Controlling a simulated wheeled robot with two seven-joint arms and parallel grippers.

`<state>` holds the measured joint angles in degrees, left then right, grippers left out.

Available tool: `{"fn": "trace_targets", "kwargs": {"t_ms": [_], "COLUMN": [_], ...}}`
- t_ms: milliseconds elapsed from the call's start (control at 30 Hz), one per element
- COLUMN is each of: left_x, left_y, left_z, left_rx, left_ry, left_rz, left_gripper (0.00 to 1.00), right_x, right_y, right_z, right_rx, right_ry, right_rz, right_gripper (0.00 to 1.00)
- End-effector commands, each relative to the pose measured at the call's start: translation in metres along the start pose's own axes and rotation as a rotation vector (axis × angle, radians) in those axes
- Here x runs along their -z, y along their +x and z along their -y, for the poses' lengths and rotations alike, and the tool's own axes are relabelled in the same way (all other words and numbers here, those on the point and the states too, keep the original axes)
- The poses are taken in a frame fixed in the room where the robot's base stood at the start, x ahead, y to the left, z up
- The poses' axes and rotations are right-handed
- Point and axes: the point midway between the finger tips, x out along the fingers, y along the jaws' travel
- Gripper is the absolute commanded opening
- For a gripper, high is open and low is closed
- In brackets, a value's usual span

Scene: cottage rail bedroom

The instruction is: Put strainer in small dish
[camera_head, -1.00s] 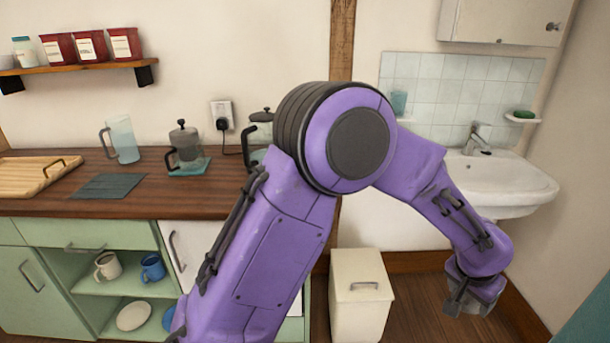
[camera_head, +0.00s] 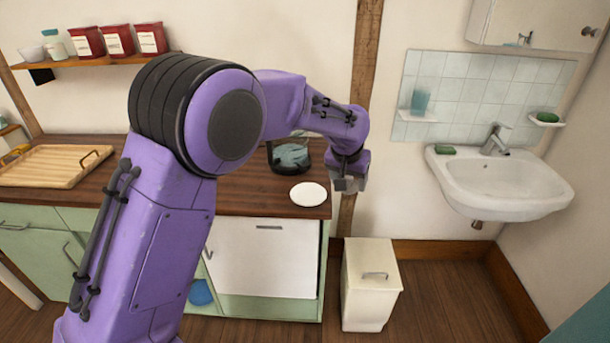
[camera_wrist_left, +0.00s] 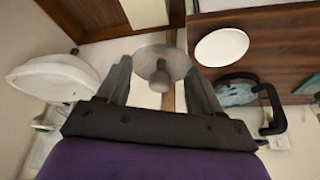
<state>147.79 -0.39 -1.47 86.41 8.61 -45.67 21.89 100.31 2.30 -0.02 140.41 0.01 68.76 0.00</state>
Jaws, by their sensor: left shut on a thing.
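My left gripper (camera_head: 349,184) is out past the right end of the wooden counter, in the air. In the left wrist view my left gripper (camera_wrist_left: 158,80) is shut on a round grey metal piece with a short knob, which looks like the strainer (camera_wrist_left: 160,62). In the head view the strainer cannot be made out clearly at the fingers. A small white dish (camera_head: 308,194) lies on the counter's right front corner, just left of the gripper and apart from it. The dish also shows in the left wrist view (camera_wrist_left: 222,47). My right gripper is not in view.
A black-framed holder with a grey-blue cloth-like thing (camera_head: 290,157) stands on the counter behind the dish. A white bin (camera_head: 369,285) stands on the floor below the gripper. A sink (camera_head: 500,184) hangs at right. A wooden tray (camera_head: 50,168) lies at the counter's left.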

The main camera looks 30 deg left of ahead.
Motion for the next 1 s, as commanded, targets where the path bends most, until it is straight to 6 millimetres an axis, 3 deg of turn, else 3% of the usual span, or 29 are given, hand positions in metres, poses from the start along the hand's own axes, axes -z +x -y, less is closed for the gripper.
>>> {"fn": "trace_targets", "kwargs": {"t_ms": [33,167,433,600,800,1000], "left_x": [0.009,0.015,0.026,0.02,0.017,0.006], "left_y": [-0.013,-0.008,0.035,0.075,0.098,0.125], "left_z": [0.002,0.019,0.094,0.12,0.137,0.136], "left_rx": [-0.001,-0.005,-0.004,-0.004,-0.003,-0.003], "left_ry": [-0.003,-0.011,-0.013,-0.01,-0.009,-0.007], "left_rz": [-0.001,0.002,0.002,0.002,0.0,-0.002], "left_gripper": [0.36,0.36,0.36,0.36,0.36,0.36], "right_x": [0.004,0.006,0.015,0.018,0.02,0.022], "right_y": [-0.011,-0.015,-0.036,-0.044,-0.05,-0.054], "right_z": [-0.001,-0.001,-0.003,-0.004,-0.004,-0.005], "right_rx": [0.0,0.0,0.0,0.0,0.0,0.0], "right_ry": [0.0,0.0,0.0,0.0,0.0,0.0], "right_rz": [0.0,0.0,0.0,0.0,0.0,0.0], "right_gripper": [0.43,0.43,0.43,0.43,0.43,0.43]}}
